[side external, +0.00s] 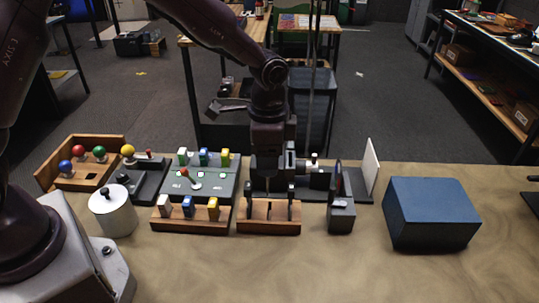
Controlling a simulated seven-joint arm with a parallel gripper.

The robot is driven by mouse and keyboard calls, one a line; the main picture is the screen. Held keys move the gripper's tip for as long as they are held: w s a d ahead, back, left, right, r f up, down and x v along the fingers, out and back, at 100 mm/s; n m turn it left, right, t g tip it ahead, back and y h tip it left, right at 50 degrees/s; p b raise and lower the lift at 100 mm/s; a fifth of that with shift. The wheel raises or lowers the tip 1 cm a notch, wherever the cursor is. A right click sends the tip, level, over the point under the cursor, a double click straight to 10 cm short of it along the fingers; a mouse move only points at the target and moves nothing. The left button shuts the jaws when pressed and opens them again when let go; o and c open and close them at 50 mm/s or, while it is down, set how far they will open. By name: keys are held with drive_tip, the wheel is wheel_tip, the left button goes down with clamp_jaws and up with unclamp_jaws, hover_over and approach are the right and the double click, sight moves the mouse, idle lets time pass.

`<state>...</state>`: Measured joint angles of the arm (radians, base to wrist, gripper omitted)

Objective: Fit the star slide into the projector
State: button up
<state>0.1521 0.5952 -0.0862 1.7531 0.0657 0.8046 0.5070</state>
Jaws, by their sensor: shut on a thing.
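My gripper (270,197) points down over a small wooden rack (270,228) with dark slots or slides in it. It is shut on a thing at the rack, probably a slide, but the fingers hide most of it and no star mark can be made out. The projector (316,180) is the dark device just right of my gripper, partly hidden by it. A white screen (371,165) stands upright at the right end of its dark base.
A dark upright stand (341,212) is right of the rack, and a blue box (431,213) farther right. To the left are a button panel (200,184), a wooden block with coloured pieces (190,222), a lidded white pot (113,212) and a wooden tray (76,182) with coloured balls. The front table is clear.

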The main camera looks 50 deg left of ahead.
drive_tip(key=w+a, duration=0.4)
drive_tip(key=w, duration=0.4)
approach(291, 148)
wheel_tip(291, 148, up, 2)
drive_tip(key=s+d, duration=0.2)
drive_tip(key=shift+s+d+f, duration=0.1)
drive_tip(key=shift+s+f, duration=0.05)
drive_tip(key=shift+f, duration=1.55)
drive_tip(key=shift+f, duration=3.15)
idle(0.9)
drive_tip(key=o, duration=1.1)
drive_tip(key=shift+o, duration=0.5)
drive_tip(key=shift+r, duration=0.1)
